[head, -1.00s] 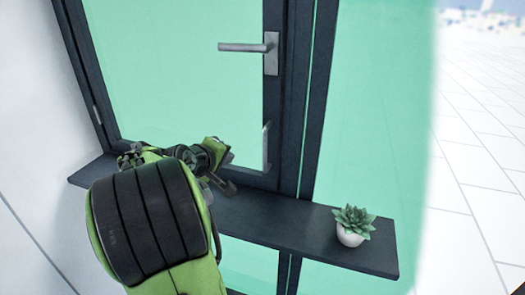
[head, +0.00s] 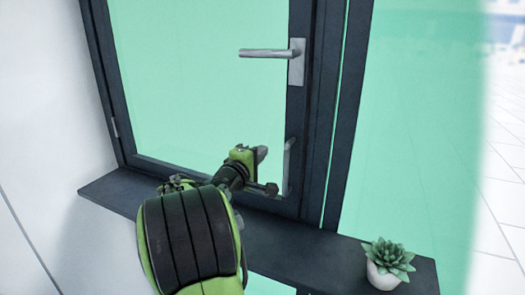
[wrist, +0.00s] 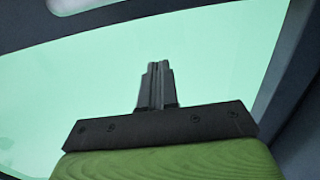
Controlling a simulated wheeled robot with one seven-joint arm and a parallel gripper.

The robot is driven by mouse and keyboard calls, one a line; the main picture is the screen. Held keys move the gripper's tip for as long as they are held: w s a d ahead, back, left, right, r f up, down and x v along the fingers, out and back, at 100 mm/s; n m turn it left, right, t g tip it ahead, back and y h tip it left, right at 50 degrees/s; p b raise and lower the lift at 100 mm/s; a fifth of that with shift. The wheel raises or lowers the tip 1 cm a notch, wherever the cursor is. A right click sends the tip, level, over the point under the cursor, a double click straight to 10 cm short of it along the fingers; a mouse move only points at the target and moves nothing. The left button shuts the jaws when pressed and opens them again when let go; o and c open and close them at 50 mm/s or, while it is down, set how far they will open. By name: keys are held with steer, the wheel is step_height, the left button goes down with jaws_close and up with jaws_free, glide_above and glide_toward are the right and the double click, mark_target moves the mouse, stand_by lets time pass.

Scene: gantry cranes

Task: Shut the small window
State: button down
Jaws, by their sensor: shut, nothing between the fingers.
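The small window (head: 312,120) has a dark frame and greenish glass, and fills the middle of the head view. Its sash looks flush or nearly flush with the frame; I cannot tell whether a small gap is left. A grey lever handle (head: 270,53) points left, horizontally, on the right side of the sash. A pale pull handle (head: 287,165) stands upright below it. My gripper (head: 262,154) is shut and empty, in front of the lower right glass, just left of the pull handle. In the wrist view its closed fingers (wrist: 157,84) show against the glass, with the dark frame around.
A dark sill (head: 275,245) runs below the window. A small succulent in a white pot (head: 385,265) stands on its right end. A white wall (head: 45,120) is at the left, and more green glass lies right of the frame.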

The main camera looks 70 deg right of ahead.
steer(key=shift+s+d, duration=0.1)
steer(key=shift+d, duration=0.8)
